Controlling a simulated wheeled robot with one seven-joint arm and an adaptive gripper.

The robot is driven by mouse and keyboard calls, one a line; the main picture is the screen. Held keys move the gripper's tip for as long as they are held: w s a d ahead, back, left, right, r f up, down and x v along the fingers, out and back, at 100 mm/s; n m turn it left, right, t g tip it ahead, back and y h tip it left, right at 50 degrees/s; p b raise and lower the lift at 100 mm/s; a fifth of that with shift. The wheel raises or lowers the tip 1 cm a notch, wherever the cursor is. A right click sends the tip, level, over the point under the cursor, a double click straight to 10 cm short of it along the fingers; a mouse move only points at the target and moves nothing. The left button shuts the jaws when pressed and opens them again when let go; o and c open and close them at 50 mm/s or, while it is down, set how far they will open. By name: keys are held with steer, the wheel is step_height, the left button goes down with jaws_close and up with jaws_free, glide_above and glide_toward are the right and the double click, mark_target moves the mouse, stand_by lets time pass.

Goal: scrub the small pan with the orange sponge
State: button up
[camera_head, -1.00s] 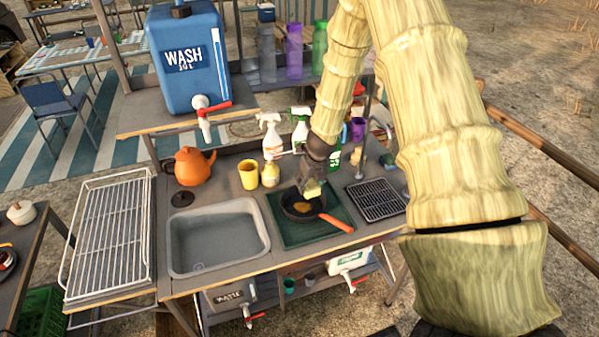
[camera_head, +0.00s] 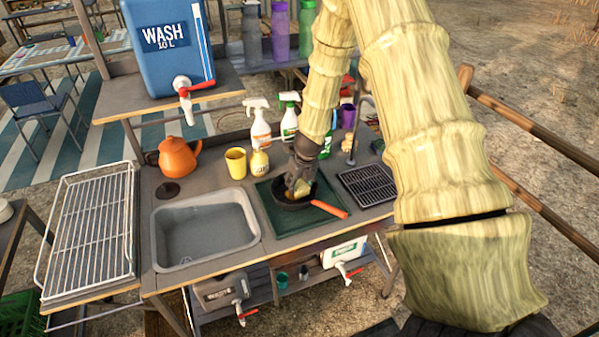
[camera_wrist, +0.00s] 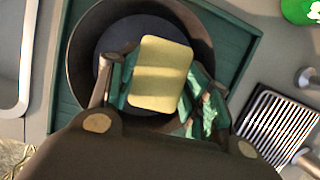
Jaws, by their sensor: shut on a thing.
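The small dark pan (camera_head: 287,203) with an orange handle (camera_head: 329,209) sits on a green mat (camera_head: 303,227) on the counter. My gripper (camera_head: 301,187) is at the pan's opening, pointing down. In the wrist view my gripper (camera_wrist: 157,85) is shut on a sponge (camera_wrist: 160,72), which looks pale yellow rather than orange. The sponge is over the inside of the pan (camera_wrist: 82,60); I cannot tell whether it touches the bottom. The sponge and fingers hide part of the pan's floor.
A grey sink basin (camera_head: 205,232) lies left of the mat, and a black rack (camera_head: 367,186) lies right. Spray bottles (camera_head: 261,125), a yellow cup (camera_head: 236,162) and an orange kettle (camera_head: 178,157) stand behind. A wire rack (camera_head: 88,235) is at far left.

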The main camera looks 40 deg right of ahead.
mark_target(299, 185)
steer(key=shift+a+f, duration=0.25)
steer(key=shift+f, duration=0.05)
steer(key=shift+a+f, duration=0.15)
steer(key=shift+a, duration=0.1)
steer(key=shift+c, duration=0.5)
steer(key=a, duration=0.1)
steer(key=a+b, duration=0.1)
steer(key=shift+s+a+f, duration=0.1)
steer(key=shift+a+f, duration=0.1)
steer(key=shift+a, duration=0.1)
steer(key=shift+b, duration=0.5)
steer(key=d+p, duration=0.1)
steer(key=d, duration=0.1)
steer(key=d+p, duration=0.1)
steer(key=shift+d+r, duration=0.35)
steer(key=shift+r, duration=0.05)
steer(key=shift+r+p, duration=0.75)
steer(key=shift+r, duration=0.15)
step_height(299, 185, up, 2)
steer(key=shift+r+p, duration=0.2)
steer(key=shift+p, duration=0.8)
step_height(299, 185, up, 2)
steer(key=shift+r+p, duration=0.1)
steer(key=shift+p, duration=1)
steer(key=shift+r+p, duration=0.65)
steer(key=shift+r, duration=0.05)
steer(key=shift+f, duration=0.1)
steer(key=shift+w+p, duration=0.2)
steer(key=shift+p, duration=0.2)
